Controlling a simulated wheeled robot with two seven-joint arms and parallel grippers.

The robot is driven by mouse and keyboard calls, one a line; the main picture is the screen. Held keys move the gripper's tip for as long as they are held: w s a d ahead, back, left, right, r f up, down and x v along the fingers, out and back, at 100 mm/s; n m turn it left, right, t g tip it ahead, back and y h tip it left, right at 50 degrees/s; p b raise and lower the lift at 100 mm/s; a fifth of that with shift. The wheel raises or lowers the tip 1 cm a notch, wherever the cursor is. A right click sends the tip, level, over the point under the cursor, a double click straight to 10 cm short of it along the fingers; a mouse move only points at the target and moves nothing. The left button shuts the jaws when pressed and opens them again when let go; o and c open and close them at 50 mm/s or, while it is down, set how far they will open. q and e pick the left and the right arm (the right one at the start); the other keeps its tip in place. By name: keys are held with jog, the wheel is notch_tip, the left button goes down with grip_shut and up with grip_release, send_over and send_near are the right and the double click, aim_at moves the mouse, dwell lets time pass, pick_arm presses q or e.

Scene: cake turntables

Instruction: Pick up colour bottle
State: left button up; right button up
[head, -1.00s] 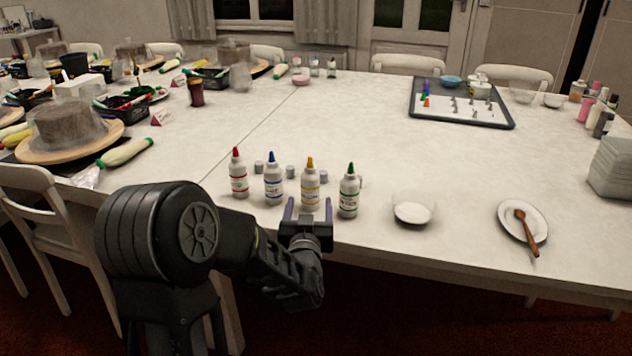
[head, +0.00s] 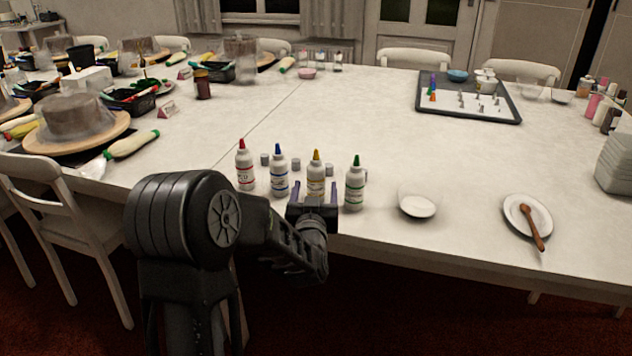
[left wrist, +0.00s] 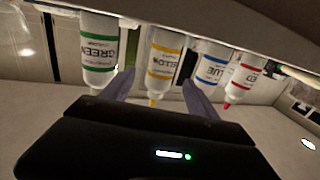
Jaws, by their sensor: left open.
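Four colour bottles stand upright in a row near the table's front edge: red-capped (head: 245,168), blue-capped (head: 279,173), yellow-capped (head: 316,174) and green-capped (head: 355,186). My left gripper (head: 315,190) is open, with its two purple fingers right in front of the yellow-capped bottle, one towards each side of it. In the left wrist view the bottles appear upside down. There the yellow bottle (left wrist: 163,55) lies between the fingers of the left gripper (left wrist: 158,88), the green bottle (left wrist: 99,52) to the left, the blue (left wrist: 211,65) and red (left wrist: 243,75) to the right. My right gripper is not seen.
Small grey pots stand behind the bottles. A glass bowl of white powder (head: 417,205) and a plate (head: 519,222) with a wooden brush (head: 532,228) lie to the right. A dark tray (head: 507,113) sits farther back. The table's middle is clear.

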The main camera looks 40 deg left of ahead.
aim_at(315, 182)
pick_arm(q)
jog(key=x, duration=0.4)
jog(key=shift+w+a+f, duration=0.1)
jog(key=shift+a+f, duration=0.05)
dwell(0.4)
jog(key=c, duration=0.9)
jog(key=shift+c, duration=0.2)
notch_tip(315, 182, up, 10)
jog(key=shift+r+p, duration=0.1)
jog(key=shift+p, duration=0.9)
